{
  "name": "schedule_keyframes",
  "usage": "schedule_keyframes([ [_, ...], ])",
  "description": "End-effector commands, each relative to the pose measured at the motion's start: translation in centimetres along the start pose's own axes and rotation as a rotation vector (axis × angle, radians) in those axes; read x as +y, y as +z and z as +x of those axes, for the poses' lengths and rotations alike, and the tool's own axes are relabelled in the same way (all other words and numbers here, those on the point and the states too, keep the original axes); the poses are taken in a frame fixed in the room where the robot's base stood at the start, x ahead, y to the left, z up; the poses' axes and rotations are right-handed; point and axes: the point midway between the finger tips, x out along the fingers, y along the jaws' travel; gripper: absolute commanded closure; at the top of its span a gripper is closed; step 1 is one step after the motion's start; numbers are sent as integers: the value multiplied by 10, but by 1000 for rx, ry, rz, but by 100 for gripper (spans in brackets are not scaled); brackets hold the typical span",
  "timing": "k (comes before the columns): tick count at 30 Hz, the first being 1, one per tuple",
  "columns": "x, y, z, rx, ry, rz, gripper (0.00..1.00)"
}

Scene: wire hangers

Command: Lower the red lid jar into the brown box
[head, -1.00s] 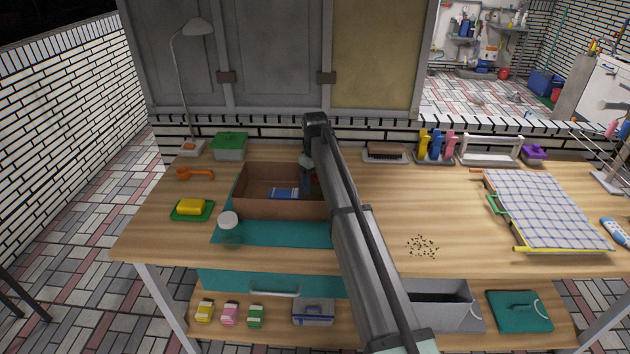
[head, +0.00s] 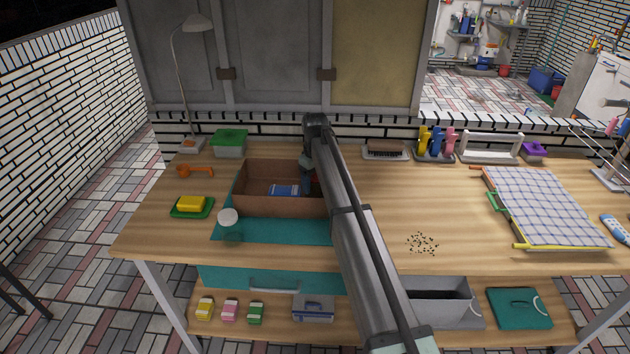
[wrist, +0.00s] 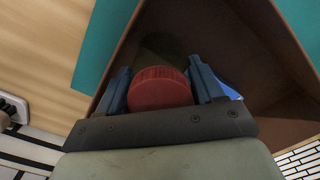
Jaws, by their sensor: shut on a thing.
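The red lid jar (wrist: 160,88) is between the two blue fingers of my gripper (wrist: 163,84) in the wrist view; only its red lid shows clearly, the body below is hidden. The brown box (head: 265,206) stands open on the table. In the head view my gripper (head: 309,182) is at the right end of the box, mostly hidden by my arm, and the jar is nearly all hidden. In the wrist view the box walls (wrist: 205,20) surround the jar. I cannot tell whether the jar touches the box floor. A blue item (head: 284,190) lies inside the box.
A jar with a white lid (head: 228,217) stands just in front of the box on the teal mat (head: 285,232). A green-lidded container (head: 230,143) is behind left, and a yellow block on a green dish (head: 192,206) is at left. Free table lies right of my arm.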

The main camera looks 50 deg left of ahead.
Motion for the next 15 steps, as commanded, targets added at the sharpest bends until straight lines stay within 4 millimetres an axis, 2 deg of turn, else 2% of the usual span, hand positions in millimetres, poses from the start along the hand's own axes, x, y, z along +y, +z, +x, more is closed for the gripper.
schedule_keyframes([
  [12,0,0,2,0,0,0,69],
  [13,0,0,2,0,0,0,30],
  [15,0,0,2,0,0,0,24],
])
